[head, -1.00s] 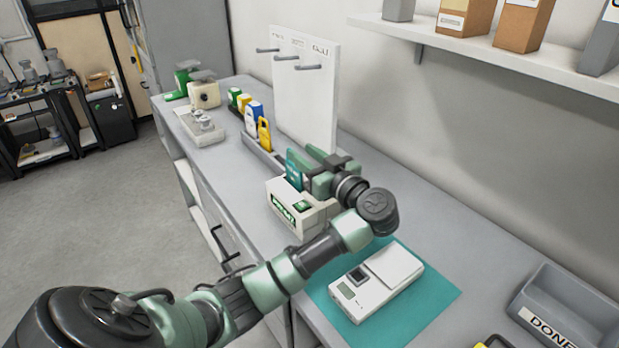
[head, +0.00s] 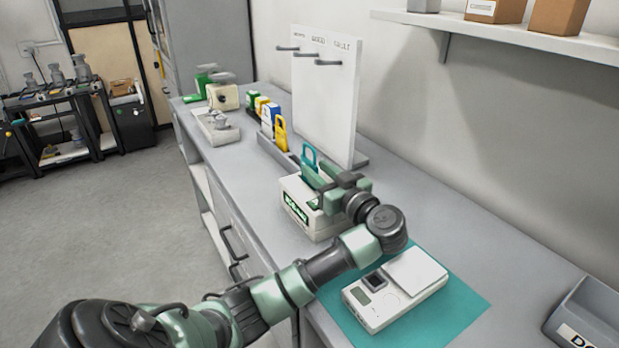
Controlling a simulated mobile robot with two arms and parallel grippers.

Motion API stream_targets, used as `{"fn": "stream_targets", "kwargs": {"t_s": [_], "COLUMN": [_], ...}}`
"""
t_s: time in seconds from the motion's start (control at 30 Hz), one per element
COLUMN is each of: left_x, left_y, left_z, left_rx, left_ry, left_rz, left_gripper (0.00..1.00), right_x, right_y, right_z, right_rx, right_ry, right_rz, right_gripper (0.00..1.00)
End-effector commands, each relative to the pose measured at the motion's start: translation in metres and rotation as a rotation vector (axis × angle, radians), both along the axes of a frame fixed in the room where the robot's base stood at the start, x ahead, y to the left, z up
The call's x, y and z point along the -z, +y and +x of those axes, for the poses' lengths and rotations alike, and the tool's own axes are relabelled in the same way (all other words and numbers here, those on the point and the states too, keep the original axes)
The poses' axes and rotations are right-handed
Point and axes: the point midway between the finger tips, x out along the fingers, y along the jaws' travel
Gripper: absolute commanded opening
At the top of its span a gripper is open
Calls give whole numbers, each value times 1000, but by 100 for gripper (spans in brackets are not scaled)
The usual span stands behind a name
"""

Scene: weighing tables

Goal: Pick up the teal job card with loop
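The teal job card with loop (head: 309,153) stands upright at the near end of the grey rack on the bench. Its loop shows above my gripper, and its lower part is hidden. My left gripper (head: 316,168) is right at the card, above the white labelled box. Its two green fingers show apart, so it looks open, with the card beside or between the tips; I cannot tell which, nor whether they touch it. My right gripper is not in view.
Yellow, blue and green cards (head: 268,112) stand further along the rack (head: 265,148). A white board (head: 325,100) with hooks rises behind. The white box (head: 302,207) is below my gripper. A scale (head: 393,290) lies on a teal mat (head: 463,303); a grey bin (head: 590,315) is at right.

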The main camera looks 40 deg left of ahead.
Motion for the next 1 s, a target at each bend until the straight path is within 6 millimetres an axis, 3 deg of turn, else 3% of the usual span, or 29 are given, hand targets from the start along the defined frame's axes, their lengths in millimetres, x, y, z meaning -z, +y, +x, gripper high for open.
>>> {"fn": "stream_targets", "kwargs": {"t_s": [0.3,0.63,0.77,1.0], "left_x": [-5,-3,-3,-3], "left_y": [45,52,52,52], "left_z": [6,9,9,9], "left_rx": [-2,0,0,0], "left_ry": [1,0,0,0], "left_rz": [3,-1,-1,-1], "left_gripper": [33,33,0,0], "right_x": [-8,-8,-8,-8], "right_y": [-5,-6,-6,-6], "right_z": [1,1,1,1], "right_rx": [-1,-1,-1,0], "right_ry": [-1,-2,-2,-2], "right_rz": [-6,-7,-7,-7], "right_gripper": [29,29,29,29]}}
